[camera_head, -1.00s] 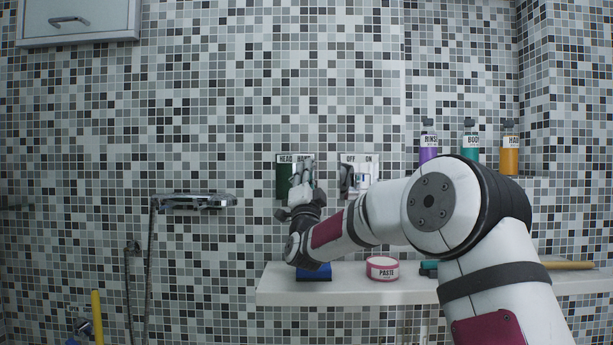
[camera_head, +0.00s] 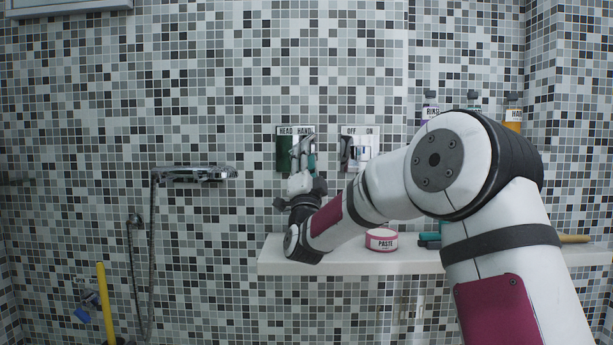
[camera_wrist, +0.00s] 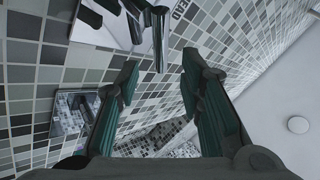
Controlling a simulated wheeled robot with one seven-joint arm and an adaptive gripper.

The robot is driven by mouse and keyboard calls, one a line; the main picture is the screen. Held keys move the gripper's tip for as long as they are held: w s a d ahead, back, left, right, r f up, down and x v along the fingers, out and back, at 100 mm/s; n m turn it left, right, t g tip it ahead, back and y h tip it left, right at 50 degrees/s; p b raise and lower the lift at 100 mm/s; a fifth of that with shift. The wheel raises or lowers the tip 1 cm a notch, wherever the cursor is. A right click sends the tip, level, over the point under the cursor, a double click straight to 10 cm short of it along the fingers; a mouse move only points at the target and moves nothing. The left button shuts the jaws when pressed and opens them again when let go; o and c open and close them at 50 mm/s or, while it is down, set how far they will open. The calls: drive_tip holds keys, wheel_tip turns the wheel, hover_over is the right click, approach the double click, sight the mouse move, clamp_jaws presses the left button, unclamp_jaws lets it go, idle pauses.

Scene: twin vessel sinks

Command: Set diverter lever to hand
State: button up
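The diverter plate (camera_head: 281,150) is a shiny square on the mosaic wall, labelled HEAD on the left and HAND on the right. My gripper (camera_head: 304,158) is in front of its right half and covers part of it. The lever's setting cannot be made out in the head view. In the wrist view, my two green-padded fingers (camera_wrist: 160,85) are apart with nothing between them. Beyond their tips, the plate (camera_wrist: 95,33) with the HEAD label shows at the top edge, with dark and chrome shapes; lever and reflection are hard to separate. Contact cannot be told.
The OFF/ON plate (camera_head: 372,143) is just right of the diverter. Below is a white shelf (camera_head: 350,262) with a pink PASTE tub (camera_head: 381,240). Bottles (camera_head: 513,115) stand at the upper right. A chrome hand shower (camera_head: 195,173) hangs at left.

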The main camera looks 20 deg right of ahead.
drive_tip(key=v, duration=0.7)
drive_tip(key=s+a+f+n+g+y, duration=0.1)
drive_tip(key=a+f+n+g+y, duration=0.1)
drive_tip(key=a+n+g+y, duration=0.35)
drive_tip(key=s+a+f+n+g+y, duration=0.2)
drive_tip(key=s+f+n+g+y, duration=0.25)
drive_tip(key=s+f+n, duration=0.35)
drive_tip(key=s+d+f+n+g, duration=0.1)
drive_tip(key=s+f+g, duration=0.35)
drive_tip(key=s, duration=0.95)
drive_tip(key=s+d+f+g+h, duration=0.15)
drive_tip(key=s+f+g, duration=0.3)
drive_tip(key=s, duration=1.05)
drive_tip(key=s+d+f+n+g, duration=0.1)
drive_tip(key=s+d+f+g, duration=0.3)
drive_tip(key=s, duration=1)
wheel_tip(320, 180, up, 35)
drive_tip(key=s+a+t+p, duration=0.1)
drive_tip(key=a+t+p, duration=0.1)
drive_tip(key=p, duration=3)
drive_tip(key=shift+f, duration=0.25)
